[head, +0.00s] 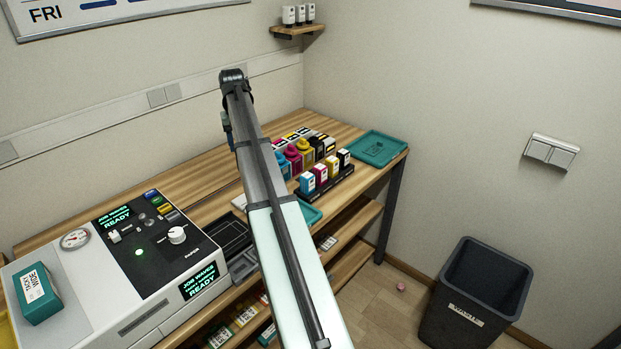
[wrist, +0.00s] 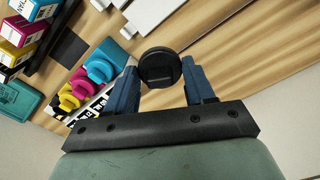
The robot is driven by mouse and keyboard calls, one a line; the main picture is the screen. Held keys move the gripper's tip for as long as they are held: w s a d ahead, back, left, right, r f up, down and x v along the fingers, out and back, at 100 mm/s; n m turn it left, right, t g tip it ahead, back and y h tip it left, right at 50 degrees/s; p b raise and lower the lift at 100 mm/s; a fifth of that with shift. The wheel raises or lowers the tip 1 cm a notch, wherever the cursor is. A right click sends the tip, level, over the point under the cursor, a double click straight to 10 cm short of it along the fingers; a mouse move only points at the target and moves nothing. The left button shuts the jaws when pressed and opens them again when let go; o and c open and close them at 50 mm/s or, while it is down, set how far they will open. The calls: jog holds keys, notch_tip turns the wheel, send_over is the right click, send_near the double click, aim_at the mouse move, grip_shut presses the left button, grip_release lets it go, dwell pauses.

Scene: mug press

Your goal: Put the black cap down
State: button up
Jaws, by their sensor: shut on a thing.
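The black cap (wrist: 159,68) is a round dark disc in the wrist view. My gripper (wrist: 160,78) is shut on it, with one blue finger on each side. Wood tabletop shows beyond the cap; I cannot tell how high above it the cap is.
Bottles with cyan, magenta (head: 292,153) and yellow caps stand mid-table. Small ink boxes (head: 320,175) stand in a black rack before them. A teal tray (head: 377,149) lies at the table's far right. A printer (head: 125,265) stands left, a bin (head: 478,290) on the floor.

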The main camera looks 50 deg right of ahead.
jog(key=s+d+f, duration=0.3)
jog(key=s+d, duration=0.3)
jog(key=d, duration=0.4)
jog(key=s+d+f, duration=0.3)
jog(key=s+d, duration=0.3)
jog(key=d, duration=0.4)
jog(key=shift+w+d+f+n, duration=0.2)
jog(key=shift+f+n, duration=0.75)
jog(key=shift+f, duration=0.85)
jog(key=shift+w+d+f+n, duration=0.1)
jog(key=shift+d+f+n, duration=0.1)
jog(key=shift+f+n, duration=1.2)
jog(key=shift+w+d+f+n, duration=0.15)
jog(key=shift+f+n, duration=0.4)
jog(key=shift+f, duration=1.6)
jog(key=shift+f, duration=0.1)
jog(key=o, duration=1.1)
notch_tip(320, 180, up, 12)
